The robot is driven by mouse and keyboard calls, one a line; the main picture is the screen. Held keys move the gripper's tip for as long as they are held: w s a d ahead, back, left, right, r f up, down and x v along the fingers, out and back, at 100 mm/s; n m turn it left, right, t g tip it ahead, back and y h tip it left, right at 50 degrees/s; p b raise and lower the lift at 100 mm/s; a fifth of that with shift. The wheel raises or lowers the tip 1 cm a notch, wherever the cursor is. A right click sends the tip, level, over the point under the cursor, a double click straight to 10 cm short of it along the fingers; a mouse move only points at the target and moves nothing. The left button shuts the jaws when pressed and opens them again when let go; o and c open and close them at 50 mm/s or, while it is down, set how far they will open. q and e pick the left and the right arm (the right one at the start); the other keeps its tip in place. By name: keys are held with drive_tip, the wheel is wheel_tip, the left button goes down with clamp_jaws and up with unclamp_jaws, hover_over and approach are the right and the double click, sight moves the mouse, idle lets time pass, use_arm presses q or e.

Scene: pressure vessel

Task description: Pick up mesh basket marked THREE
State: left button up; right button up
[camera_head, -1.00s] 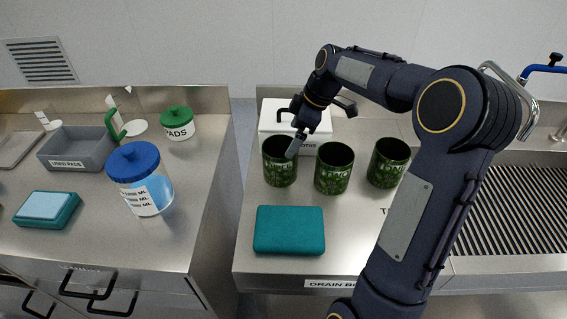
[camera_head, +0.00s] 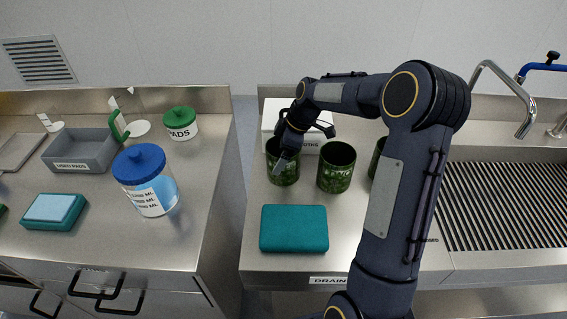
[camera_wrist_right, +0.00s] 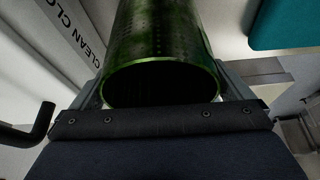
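Three dark green perforated mesh baskets stand in a row on the drain surface: the left basket (camera_head: 283,174), the middle basket (camera_head: 336,168) and the right basket (camera_head: 377,158), partly hidden by my right arm. No number is readable on any of them. My right gripper (camera_head: 281,160) is at the left basket, one finger showing across its side. In the right wrist view, a green basket (camera_wrist_right: 155,40) lies between the spread fingers of the gripper (camera_wrist_right: 163,85), its open rim close to the palm. Whether the fingers touch it is unclear. My left gripper is out of view.
A white box of cloths (camera_head: 276,118) stands behind the baskets. A teal pad (camera_head: 294,229) lies in front. A ribbed drainer (camera_head: 505,205) and a tap (camera_head: 505,80) are right. A gap separates the left counter, holding a blue-lidded jar (camera_head: 147,182) and a grey tray (camera_head: 80,150).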

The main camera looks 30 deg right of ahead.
drive_tip(key=shift+r, duration=0.1)
drive_tip(key=c, duration=1.3)
